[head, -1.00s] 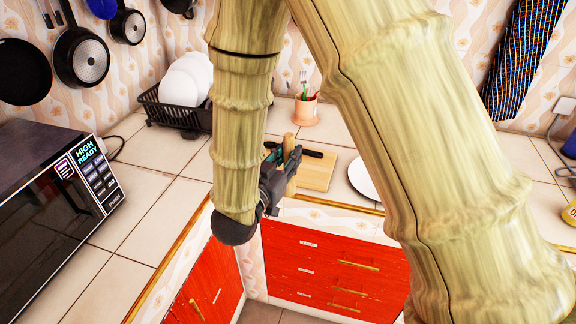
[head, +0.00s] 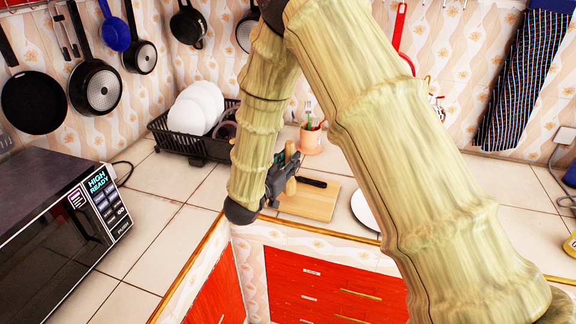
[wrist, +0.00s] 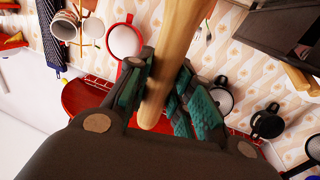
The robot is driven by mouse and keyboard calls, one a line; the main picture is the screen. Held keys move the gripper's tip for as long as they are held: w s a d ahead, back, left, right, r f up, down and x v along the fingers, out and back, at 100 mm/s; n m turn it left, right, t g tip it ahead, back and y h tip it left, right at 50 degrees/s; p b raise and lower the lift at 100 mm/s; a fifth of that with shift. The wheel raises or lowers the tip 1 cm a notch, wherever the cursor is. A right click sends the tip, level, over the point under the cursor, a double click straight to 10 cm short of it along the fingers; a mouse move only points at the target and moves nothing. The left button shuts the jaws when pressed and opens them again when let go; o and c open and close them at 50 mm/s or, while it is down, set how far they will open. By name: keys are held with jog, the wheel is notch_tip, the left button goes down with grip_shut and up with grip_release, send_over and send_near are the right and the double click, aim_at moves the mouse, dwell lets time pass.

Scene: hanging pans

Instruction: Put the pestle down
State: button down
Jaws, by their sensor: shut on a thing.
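The pestle (head: 291,182) is a light wooden rod. I cannot tell whether the pestle's lower end touches anything.
A wooden cutting board (head: 318,203) with a black-handled item (head: 312,182) lies on the tiled counter. A white plate (head: 362,210) is to its right. A dish rack (head: 185,143), utensil cup (head: 312,140) and microwave (head: 60,225) stand nearby. Bare tiles (head: 165,180) lie left of my arm.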

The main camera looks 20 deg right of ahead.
jog(key=shift+w+d, duration=0.1)
jog(key=shift+w, duration=0.4)
jog(key=shift+f+p, duration=0.9)
jog(key=shift+f, duration=1.1)
jog(key=c, duration=1.3)
grip_release()
jog(key=shift+o, duration=0.2)
jog(key=shift+r, duration=0.2)
jog(key=b+v, duration=0.4)
jog(key=v, duration=0.8)
